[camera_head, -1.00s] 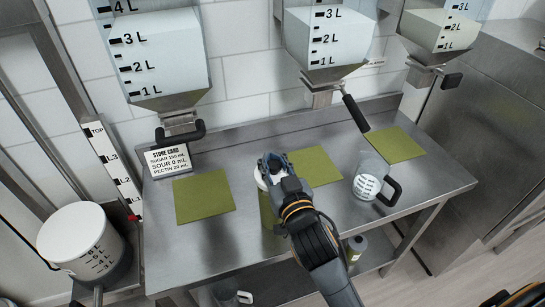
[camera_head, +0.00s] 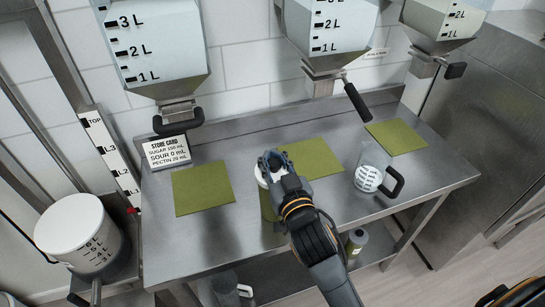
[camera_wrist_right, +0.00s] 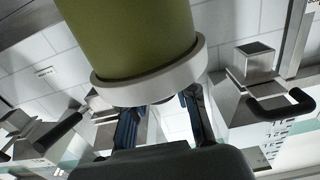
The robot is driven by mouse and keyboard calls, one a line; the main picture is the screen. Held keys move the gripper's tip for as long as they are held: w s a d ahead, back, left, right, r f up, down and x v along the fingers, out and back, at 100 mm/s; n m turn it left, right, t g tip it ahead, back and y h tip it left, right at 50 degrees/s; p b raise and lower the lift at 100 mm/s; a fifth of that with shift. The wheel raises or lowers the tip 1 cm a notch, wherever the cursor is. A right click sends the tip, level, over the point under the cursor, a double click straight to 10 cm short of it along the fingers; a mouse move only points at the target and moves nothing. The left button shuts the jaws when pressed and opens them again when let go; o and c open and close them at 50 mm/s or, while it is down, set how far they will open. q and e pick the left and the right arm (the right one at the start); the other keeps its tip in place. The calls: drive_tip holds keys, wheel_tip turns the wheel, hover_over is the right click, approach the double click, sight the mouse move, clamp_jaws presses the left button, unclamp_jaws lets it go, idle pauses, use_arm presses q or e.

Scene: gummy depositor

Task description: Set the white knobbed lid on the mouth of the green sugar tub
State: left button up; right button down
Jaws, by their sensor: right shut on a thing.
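The white lid (camera_wrist_right: 150,84) lies across the mouth of the green sugar tub (camera_wrist_right: 125,35) in the right wrist view, with no gap visible between them. In the head view, the tub (camera_head: 267,207) stands on the steel table, mostly behind my right gripper (camera_head: 270,161), and a bit of the white lid (camera_head: 260,173) shows beside the fingers. My right gripper is shut at the top of the lid. Its fingers (camera_wrist_right: 160,115) show at the lid's knob side in the wrist view, where the knob itself is mostly hidden. My left gripper is not in view.
Green mats (camera_head: 202,188) lie on the table (camera_head: 235,240). A clear jug with a black handle (camera_head: 370,180) stands to the right. Hoppers with handles (camera_head: 357,102) hang over the back. A store card (camera_head: 167,152) stands at back left. A white bucket (camera_head: 75,225) is at far left.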

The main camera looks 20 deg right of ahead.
drive_tip(key=shift+f, duration=0.3)
drive_tip(key=c, duration=1)
unclamp_jaws()
drive_tip(key=shift+r, duration=0.1)
drive_tip(key=shift+o, duration=0.2)
drive_tip(key=shift+s, duration=0.2)
drive_tip(key=s, duration=1.1)
drive_tip(key=shift+s+d, duration=0.2)
drive_tip(key=shift+s, duration=0.1)
